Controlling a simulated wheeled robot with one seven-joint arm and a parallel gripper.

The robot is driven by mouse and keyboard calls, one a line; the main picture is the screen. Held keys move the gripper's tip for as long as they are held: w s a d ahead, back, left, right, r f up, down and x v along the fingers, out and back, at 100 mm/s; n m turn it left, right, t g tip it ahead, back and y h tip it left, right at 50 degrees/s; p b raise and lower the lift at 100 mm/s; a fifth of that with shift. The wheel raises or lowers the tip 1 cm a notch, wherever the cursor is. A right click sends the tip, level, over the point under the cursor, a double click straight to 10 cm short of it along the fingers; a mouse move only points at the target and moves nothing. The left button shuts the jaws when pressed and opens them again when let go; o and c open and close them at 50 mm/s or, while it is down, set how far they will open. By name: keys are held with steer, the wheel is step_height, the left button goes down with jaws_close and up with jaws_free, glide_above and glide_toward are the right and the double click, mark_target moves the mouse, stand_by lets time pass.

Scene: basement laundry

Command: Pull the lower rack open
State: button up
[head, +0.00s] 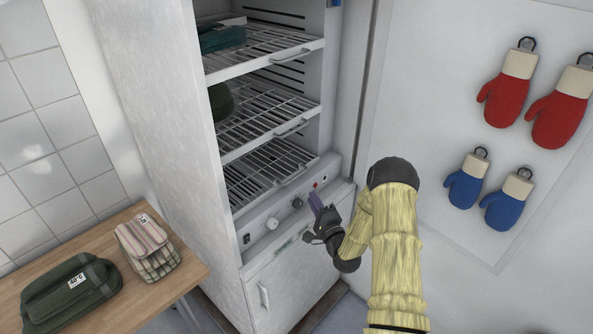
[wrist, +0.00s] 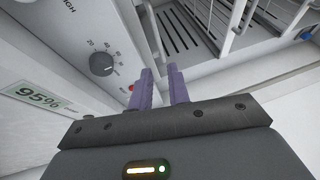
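The lower rack (head: 262,176) is the lowest of three wire racks in an open white cabinet, just above the control panel, with a wire handle at its front edge. My gripper (head: 316,203) is in front of the control panel, below and to the right of that rack, and apart from it. In the wrist view, the two purple fingers of my gripper (wrist: 163,86) stand apart with a gap and nothing between them. White wire rack parts (wrist: 236,22) show at the upper right of the wrist view; I cannot tell which rack they belong to.
A middle rack (head: 265,118) holds a dark item, and the upper rack (head: 262,48) holds a green cloth. A wooden table (head: 188,262) with folded cloths stands at left. Red mitts (head: 505,98) and blue mitts (head: 505,208) hang on the right wall.

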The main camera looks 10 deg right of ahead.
steer(key=p+x, duration=0.2)
steer(key=x, duration=1.1)
steer(key=shift+w+a+r+p, duration=0.1)
steer(key=shift+w+a+p, duration=0.05)
steer(key=shift+w+p, duration=0.25)
jaws_close()
